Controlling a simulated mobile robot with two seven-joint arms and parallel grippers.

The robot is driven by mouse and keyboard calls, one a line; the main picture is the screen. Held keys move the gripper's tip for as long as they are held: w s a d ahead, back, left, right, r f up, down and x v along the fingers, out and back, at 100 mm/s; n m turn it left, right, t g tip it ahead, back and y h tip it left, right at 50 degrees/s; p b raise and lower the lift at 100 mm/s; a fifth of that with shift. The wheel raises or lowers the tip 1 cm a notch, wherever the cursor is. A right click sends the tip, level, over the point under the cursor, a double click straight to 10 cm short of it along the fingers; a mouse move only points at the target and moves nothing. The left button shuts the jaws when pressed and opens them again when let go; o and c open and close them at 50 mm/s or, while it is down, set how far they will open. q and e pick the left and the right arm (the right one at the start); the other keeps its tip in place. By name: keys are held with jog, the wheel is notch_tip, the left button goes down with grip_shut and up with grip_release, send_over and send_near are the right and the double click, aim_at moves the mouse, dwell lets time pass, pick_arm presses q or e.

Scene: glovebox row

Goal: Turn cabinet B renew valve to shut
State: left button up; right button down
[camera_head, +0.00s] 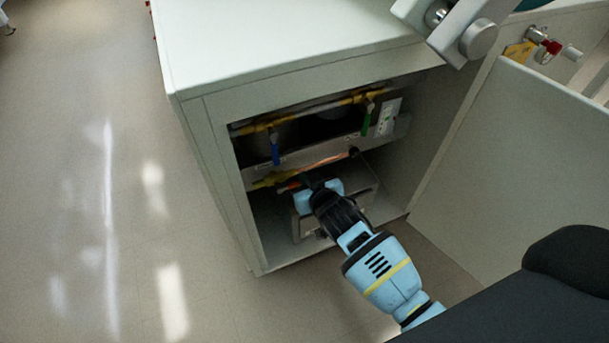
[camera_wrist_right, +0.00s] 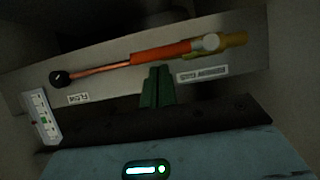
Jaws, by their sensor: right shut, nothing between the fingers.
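The open cabinet (camera_head: 215,140) holds a lower panel with a valve that has an orange handle (camera_wrist_right: 160,53) and a brass body (camera_wrist_right: 232,40). A copper pipe (camera_wrist_right: 98,70) runs from it to a black knob (camera_wrist_right: 60,79). The handle lies nearly in line with the pipe. Two labels on the panel appear upside down; one seems to read FLOW (camera_wrist_right: 78,98), the other (camera_wrist_right: 202,75) is hard to read. My right gripper (camera_wrist_right: 157,70) is shut and empty, its fingertips just beside the handle; contact cannot be told. It reaches into the cabinet in the head view (camera_head: 306,184). My left gripper is out of view.
Above, a yellow-fitted pipe carries a blue-handled valve (camera_head: 275,150) and a green-handled valve (camera_head: 367,120). The open door (camera_head: 510,165) stands at right. A grey box (camera_head: 303,226) sits low inside. The floor at left is clear.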

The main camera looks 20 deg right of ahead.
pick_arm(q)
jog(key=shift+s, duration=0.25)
pick_arm(e)
jog(key=shift+d, duration=0.1)
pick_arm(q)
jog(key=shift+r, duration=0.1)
pick_arm(e)
jog(key=shift+d+f+m+y, duration=0.1)
jog(key=shift+f+m+y, duration=0.2)
